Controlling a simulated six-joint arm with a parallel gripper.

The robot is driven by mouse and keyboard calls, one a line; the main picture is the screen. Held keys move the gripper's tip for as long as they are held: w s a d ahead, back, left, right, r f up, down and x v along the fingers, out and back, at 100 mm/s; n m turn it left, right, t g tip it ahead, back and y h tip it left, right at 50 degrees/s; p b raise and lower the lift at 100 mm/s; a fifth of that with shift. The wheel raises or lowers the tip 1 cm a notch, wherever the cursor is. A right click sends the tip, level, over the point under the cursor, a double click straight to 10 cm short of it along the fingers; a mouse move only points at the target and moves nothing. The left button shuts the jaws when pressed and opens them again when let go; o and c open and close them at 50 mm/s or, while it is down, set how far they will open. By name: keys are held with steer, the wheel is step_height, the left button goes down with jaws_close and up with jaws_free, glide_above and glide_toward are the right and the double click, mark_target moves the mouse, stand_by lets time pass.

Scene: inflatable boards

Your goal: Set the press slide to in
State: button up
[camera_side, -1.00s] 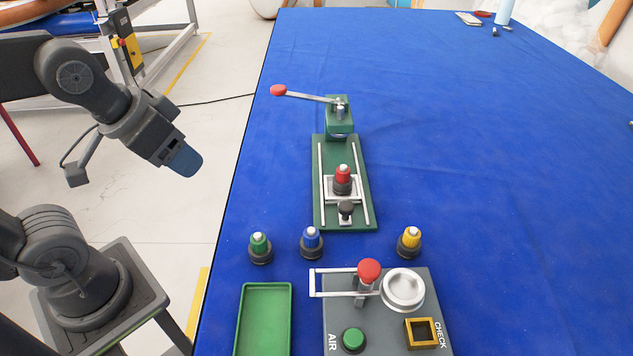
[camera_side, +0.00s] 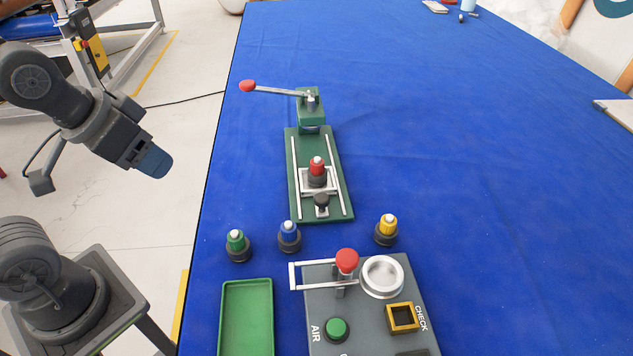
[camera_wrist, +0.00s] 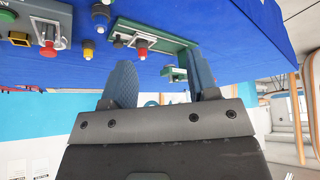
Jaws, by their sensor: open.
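The press has a green base (camera_side: 336,205) with two silver rails, and a green press head (camera_side: 311,110) at its far end. A lever with a red ball handle (camera_side: 247,86) reaches left from the head. The slide (camera_side: 304,184), a silver plate with a black knob (camera_side: 321,201) in front, sits toward the near end of the rails, clear of the head. A red-topped valve (camera_side: 317,168) stands upright on it. My gripper (camera_side: 155,163) is off the table's left side, apart from the press. In the wrist view my gripper (camera_wrist: 162,72) is open and empty.
Green (camera_side: 236,242), blue (camera_side: 289,235) and yellow (camera_side: 387,228) valves stand in front of the press. Nearer are a green tray (camera_side: 247,318) and a grey fixture (camera_side: 370,325) with a red-knobbed lever. The blue table (camera_side: 470,150) is clear to the right.

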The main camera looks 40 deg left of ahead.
steer(key=shift+o, duration=0.3)
steer(key=g, duration=0.6)
glide_above(322, 197)
step_height(322, 197, down, 3)
step_height(322, 197, down, 13)
steer(key=shift+c, duration=0.3)
jaws_close()
